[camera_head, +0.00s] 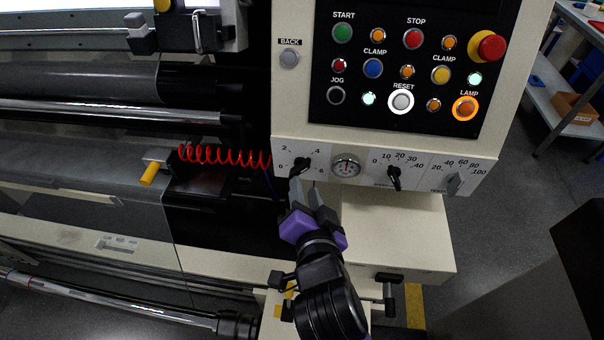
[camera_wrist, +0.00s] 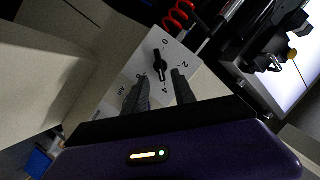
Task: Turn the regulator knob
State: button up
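A black knob (camera_head: 300,165) sits on the lower panel strip, on a dial marked 0, 2, 4 and 6, left of a round gauge (camera_head: 345,166). In the wrist view the knob (camera_wrist: 159,66) shows beyond the tips of my gripper (camera_wrist: 158,84), roughly centred in the gap between the fingers. The fingers are apart with nothing between them, and they appear short of the knob.
Two other knobs (camera_head: 394,178) (camera_head: 453,184) are to the right on the same strip. A control panel (camera_head: 400,75) with lit buttons is above. A red coiled hose (camera_head: 225,155) runs in from the left, close to the knob. A cream ledge (camera_head: 395,235) is below the strip.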

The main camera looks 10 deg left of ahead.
aim_at(301, 172)
jog(key=shift+p+x, duration=0.5)
jog(key=shift+x, duration=3)
grip_shut()
